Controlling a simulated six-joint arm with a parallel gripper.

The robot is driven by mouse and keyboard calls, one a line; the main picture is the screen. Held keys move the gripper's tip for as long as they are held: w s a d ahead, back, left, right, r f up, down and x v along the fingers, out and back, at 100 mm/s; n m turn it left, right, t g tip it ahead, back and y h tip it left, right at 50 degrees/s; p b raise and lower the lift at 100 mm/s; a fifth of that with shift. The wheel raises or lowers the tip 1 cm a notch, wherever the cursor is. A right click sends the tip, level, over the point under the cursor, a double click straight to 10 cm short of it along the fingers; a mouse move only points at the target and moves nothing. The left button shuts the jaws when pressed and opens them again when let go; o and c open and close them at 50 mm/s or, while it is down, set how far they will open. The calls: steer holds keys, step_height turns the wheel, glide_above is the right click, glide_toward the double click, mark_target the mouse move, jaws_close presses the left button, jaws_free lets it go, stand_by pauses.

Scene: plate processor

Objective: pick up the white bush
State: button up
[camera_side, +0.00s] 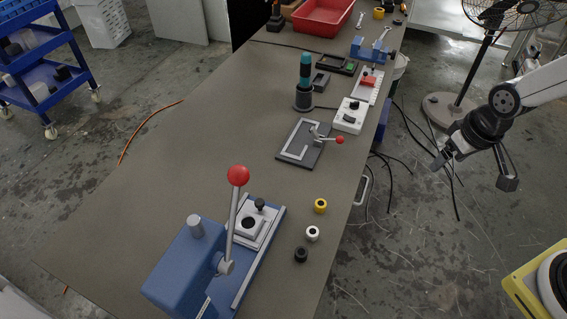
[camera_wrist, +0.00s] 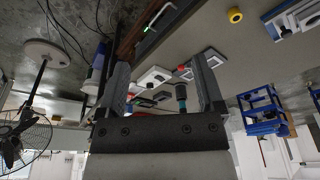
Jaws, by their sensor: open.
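The white bush (camera_side: 312,233) is a small ring with a dark hole. It sits near the right edge of the table in the side view, between the yellow bush (camera_side: 320,205) and the black bush (camera_side: 301,254). My gripper (camera_side: 475,172) is open and empty, out past the table's right edge, up and to the right of the white bush and well apart from it. In the wrist view my gripper's fingers (camera_wrist: 160,66) are spread, and a yellow ring (camera_wrist: 235,15) shows at the top. I cannot make out the white bush there.
A blue press (camera_side: 187,262) with a red-knobbed lever stands left of the bushes. A dark fixture plate (camera_side: 295,153) with a red-knobbed clamp lies farther back. A teal-topped driver (camera_side: 305,78) stands beyond it. The table (camera_side: 150,175) is clear on the left.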

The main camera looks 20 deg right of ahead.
steer(key=w+a+f+g, duration=0.1)
steer(key=w+a+f, duration=0.55)
steer(key=a, duration=0.45)
steer(key=g, duration=0.2)
glide_above(313, 231)
steer(key=f, duration=0.9)
steer(key=shift+w+d+f, duration=0.1)
steer(key=shift+w+f, duration=0.1)
steer(key=shift+f, duration=0.15)
steer(key=shift+a+f, duration=0.15)
steer(key=shift+a, duration=0.05)
steer(key=shift+f, duration=0.15)
steer(key=shift+f, duration=1.15)
steer(key=shift+s+f, duration=0.2)
steer(key=shift+f, duration=2.4)
